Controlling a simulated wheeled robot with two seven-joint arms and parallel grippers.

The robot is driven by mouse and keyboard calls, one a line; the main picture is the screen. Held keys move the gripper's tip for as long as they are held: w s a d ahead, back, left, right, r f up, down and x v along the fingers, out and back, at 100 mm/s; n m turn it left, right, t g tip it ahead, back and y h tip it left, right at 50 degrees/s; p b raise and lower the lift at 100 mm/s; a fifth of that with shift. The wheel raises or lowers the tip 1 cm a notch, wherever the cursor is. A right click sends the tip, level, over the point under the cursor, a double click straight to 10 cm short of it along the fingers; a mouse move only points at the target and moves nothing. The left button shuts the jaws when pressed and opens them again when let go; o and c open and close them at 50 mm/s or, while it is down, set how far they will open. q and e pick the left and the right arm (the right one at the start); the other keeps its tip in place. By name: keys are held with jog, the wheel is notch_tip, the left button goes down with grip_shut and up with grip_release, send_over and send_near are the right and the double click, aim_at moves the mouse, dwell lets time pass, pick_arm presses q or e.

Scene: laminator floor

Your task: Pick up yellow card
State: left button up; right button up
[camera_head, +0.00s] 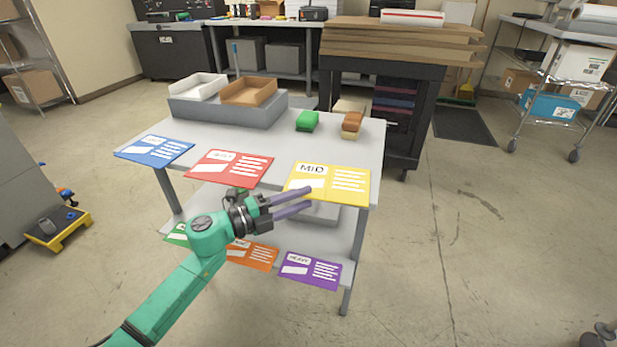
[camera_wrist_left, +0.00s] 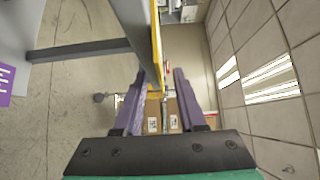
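The yellow card (camera_head: 345,184), marked "MID", lies at the front right of the grey table's top (camera_head: 240,146) and reaches over its front edge. My left gripper (camera_head: 311,199) is at the card's front left edge, its upper finger overlapping the card in the head view. In the left wrist view the purple fingers (camera_wrist_left: 161,80) are apart. The yellow card shows there nearly edge-on (camera_wrist_left: 157,42), as a thin strip in line with the gap between them. I cannot tell whether a finger touches it. My right gripper is not in view.
A blue card (camera_head: 154,150) and a red card (camera_head: 230,167) lie left along the same edge. Orange (camera_head: 252,256) and purple (camera_head: 310,270) cards are on the lower shelf. Green (camera_head: 307,121) and brown (camera_head: 351,124) blocks and a grey tray (camera_head: 225,111) stand behind.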

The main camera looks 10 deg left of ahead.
pick_arm(q)
jog(key=shift+w+d, duration=0.2)
jog(key=shift+d, duration=0.1)
jog(key=shift+s, duration=0.1)
grip_shut()
dwell(1.1)
